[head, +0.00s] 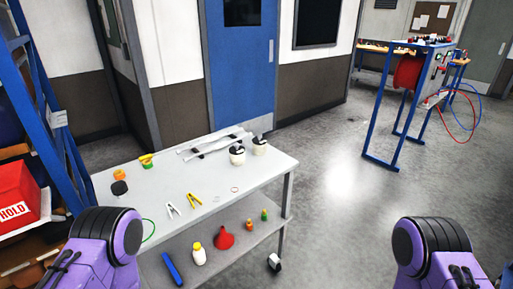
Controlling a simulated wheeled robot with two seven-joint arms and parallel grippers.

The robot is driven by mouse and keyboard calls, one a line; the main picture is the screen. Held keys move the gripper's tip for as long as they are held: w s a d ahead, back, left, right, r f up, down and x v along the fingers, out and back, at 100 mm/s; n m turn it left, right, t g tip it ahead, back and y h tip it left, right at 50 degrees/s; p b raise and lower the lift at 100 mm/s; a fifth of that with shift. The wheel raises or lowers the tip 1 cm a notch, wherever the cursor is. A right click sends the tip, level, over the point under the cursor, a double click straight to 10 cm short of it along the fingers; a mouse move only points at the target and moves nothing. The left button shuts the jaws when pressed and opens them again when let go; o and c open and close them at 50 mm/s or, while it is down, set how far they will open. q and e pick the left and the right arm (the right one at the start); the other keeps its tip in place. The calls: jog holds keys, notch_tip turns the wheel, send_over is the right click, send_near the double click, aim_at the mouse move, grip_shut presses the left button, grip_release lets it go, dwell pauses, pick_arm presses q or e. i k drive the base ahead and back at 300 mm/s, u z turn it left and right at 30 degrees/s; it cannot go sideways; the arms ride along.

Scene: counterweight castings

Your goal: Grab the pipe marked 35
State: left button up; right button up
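Long silver-grey pieces (218,143), which may be pipes, lie side by side at the back of the grey workbench (258,178). Dark bands cross them. No number 35 is legible on them or anywhere else, so I cannot tell which is the pipe marked 35. My two purple arms show only as rounded links at the lower left and lower right. Both grippers are outside the picture.
The bench holds two white jars (237,156) with dark tops, yellow-handled pliers (190,199), tape rolls (119,188) and small rings. Its lower shelf holds a red funnel (223,239) and bottles. A blue rack (62,140) stands left. Floor (340,215) right of the bench is clear.

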aim_at(220, 146)
jog(key=z, duration=1.55)
jog(key=i, duration=1.25)
jog(key=u, duration=1.75)
